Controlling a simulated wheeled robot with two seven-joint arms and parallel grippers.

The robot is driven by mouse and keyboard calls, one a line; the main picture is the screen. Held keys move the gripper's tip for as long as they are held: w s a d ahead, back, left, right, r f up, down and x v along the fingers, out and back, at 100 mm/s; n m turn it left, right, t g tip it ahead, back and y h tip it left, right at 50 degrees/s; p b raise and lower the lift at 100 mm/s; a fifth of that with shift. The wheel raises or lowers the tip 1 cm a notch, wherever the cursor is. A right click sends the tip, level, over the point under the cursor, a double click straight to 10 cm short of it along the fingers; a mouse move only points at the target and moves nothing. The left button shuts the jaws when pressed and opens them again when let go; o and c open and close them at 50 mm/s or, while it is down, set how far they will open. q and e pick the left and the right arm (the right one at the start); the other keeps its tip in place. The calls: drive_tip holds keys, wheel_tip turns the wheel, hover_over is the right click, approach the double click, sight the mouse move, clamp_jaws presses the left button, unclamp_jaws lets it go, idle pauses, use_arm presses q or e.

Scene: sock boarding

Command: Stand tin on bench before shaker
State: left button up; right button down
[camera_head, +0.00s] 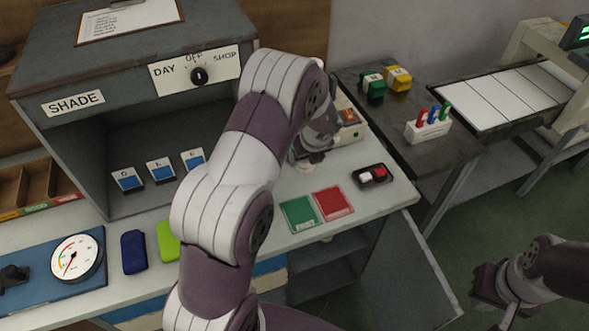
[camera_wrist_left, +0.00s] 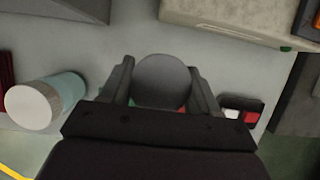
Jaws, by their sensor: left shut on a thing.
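My left gripper (camera_wrist_left: 163,98) is shut on a round grey tin (camera_wrist_left: 162,72), seen from above between its two fingers. I cannot tell whether the tin touches the bench (camera_head: 285,240). In the head view my left arm covers most of that spot. A pale blue cylinder with a white top, likely the shaker (camera_wrist_left: 62,94), is left of the tin in the left wrist view, apart from it. It is hidden in the head view. My right gripper (camera_head: 497,294) hangs at the lower right, away from the bench; its jaw opening is unclear.
Green (camera_head: 299,214) and red (camera_head: 333,203) squares lie on the bench, with a small black tray (camera_head: 372,177) of red and white pieces to their right. The SHADE box (camera_head: 60,135) stands at the back left. A dial (camera_head: 76,257) and a blue case (camera_head: 133,252) are at the left.

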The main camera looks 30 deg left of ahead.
sight(297, 168)
use_arm(q)
drive_tip(key=shift+s+a+f, duration=0.25)
drive_tip(key=shift+a+f, duration=0.35)
drive_tip(key=shift+s+a+f, duration=0.2)
drive_tip(key=shift+a+f, duration=0.35)
drive_tip(key=shift+a, duration=0.05)
drive_tip(key=f, duration=0.2)
drive_tip(key=f+b, duration=0.1)
drive_tip(key=shift+s+f, duration=0.2)
drive_tip(key=shift+f, duration=0.15)
drive_tip(key=shift+w, duration=0.1)
use_arm(e)
drive_tip(key=shift+w+a+f, duration=0.1)
drive_tip(key=shift+w+f, duration=0.2)
drive_tip(key=shift+f, duration=0.6)
use_arm(q)
drive_tip(key=shift+f, duration=0.1)
drive_tip(key=shift+f+b, duration=0.1)
drive_tip(key=shift+b, duration=0.2)
drive_tip(key=o, duration=1.1)
use_arm(e)
drive_tip(key=shift+f, duration=0.1)
